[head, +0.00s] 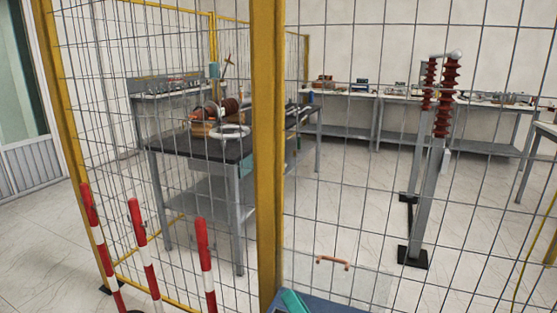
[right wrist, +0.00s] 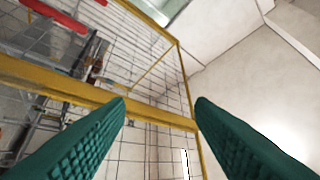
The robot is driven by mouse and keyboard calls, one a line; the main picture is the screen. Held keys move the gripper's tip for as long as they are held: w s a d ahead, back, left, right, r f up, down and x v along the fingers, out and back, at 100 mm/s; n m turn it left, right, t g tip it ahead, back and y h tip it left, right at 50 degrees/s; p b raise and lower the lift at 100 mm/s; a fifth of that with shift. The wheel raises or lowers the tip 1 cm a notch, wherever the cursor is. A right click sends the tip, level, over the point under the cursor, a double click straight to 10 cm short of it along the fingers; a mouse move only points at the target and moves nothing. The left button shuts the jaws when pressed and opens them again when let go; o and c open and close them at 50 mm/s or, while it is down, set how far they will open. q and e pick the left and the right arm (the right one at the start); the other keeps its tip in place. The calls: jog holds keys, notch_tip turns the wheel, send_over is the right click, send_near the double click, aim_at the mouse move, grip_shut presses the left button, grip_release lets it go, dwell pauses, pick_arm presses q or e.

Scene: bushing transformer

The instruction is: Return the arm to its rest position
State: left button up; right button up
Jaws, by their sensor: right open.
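My right gripper shows in the right wrist view (right wrist: 160,101) as two green, ridged fingers spread wide apart with nothing between them. In the head view only a small green part (head: 292,301) of it shows at the bottom edge, in front of the fence. My left gripper is not in view. Beyond the fence, red-brown ribbed bushings (head: 443,95) stand upright on grey posts (head: 427,205). My right gripper is well apart from them.
A wire fence with a thick yellow post (head: 268,150) stands close in front. Red-and-white poles (head: 145,250) stand at the lower left. A copper-coloured handle (head: 332,262) shows near the bottom. Behind the fence is a dark-topped table (head: 200,147); workbenches (head: 350,130) line the back wall.

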jog(key=w+d+f+m+h, duration=0.1)
jog(key=d+f+m+h, duration=0.5)
jog(key=d+m+h, duration=0.6)
jog(key=s+d+f+m+g+h, duration=0.1)
jog(key=s+d+f+m+g, duration=0.15)
jog(key=f+m, duration=0.35)
jog(key=s+d+f+m+g+h, duration=0.2)
jog(key=s+f+m+g, duration=0.2)
jog(key=f+m, duration=0.2)
jog(key=s+f+m+g+y, duration=0.1)
jog(key=s+f+m+g, duration=0.3)
jog(key=s, duration=0.3)
jog(key=s+f+m+g+y, duration=0.1)
jog(key=s+f+g, duration=0.4)
jog(key=s, duration=0.2)
notch_tip(320, 180, down, 24)
jog(key=s+g+p, duration=0.1)
jog(key=s+p, duration=0.1)
jog(key=s+d+f+g, duration=0.1)
jog(key=s+d+f, duration=0.2)
jog(key=s+f, duration=1.1)
jog(key=shift+s+d+f+p, duration=0.35)
jog(key=shift+s+d+p, duration=0.05)
jog(key=shift+s, duration=0.6)
jog(key=shift+c, duration=1.4)
jog(key=shift+w, duration=0.1)
